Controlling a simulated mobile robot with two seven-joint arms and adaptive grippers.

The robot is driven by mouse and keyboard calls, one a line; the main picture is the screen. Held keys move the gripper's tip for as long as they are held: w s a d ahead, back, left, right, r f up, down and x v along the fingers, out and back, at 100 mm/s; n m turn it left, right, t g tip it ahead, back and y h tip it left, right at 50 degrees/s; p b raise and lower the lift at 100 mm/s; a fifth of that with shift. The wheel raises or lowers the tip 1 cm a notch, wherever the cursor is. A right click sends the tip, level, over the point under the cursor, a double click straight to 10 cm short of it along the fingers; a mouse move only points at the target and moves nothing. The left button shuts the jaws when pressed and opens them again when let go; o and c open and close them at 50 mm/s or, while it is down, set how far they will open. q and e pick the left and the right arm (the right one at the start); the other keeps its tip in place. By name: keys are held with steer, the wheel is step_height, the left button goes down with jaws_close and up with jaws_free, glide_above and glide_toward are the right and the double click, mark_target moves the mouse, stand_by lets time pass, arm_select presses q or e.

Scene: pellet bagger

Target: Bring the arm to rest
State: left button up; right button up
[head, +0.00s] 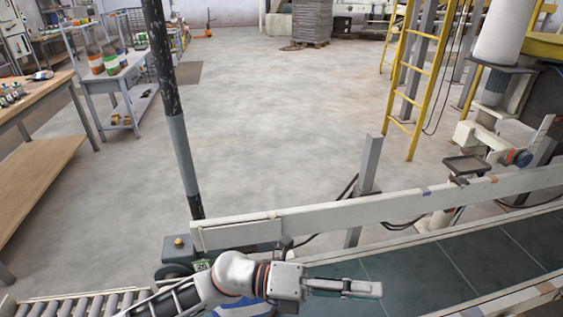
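My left arm (235,273) comes in at the bottom of the head view, white and grey with dark and orange bands. It reaches to the right over the near end of the dark conveyor belt (420,270). My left gripper (372,289) points right, with its slim grey and green fingers close together in the picture. Seen from this side, any gap between them is hidden. I see nothing held at its tips. My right gripper is not in view.
A pale guard rail (370,213) runs along the belt's far side. A dark post (180,140) stands behind my arm. A roller conveyor (80,304) lies at bottom left. Workbenches (40,175) stand left, a yellow ladder (412,85) right. The floor between is open.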

arm_select(q)
steer(key=w+a+f+n+t+y, duration=0.35)
steer(key=w+a+n+t, duration=0.4)
steer(key=n, duration=0.55)
steer(key=w+a+f+n+t+y, duration=0.35)
steer(key=a+n+t, duration=0.45)
steer(key=n+t, duration=0.4)
steer(key=s+a+f+n+g+y, duration=0.2)
steer(key=s+a+f+n+y, duration=0.2)
steer(key=a+f, duration=0.5)
steer(key=s+a+f+n+g+y, duration=0.3)
steer(key=s+a+f+n, duration=0.6)
steer(key=f, duration=0.5)
steer(key=shift+a+y, duration=0.75)
steer(key=shift+y, duration=0.15)
steer(key=shift+g, duration=0.25)
steer(key=shift+s, duration=0.1)
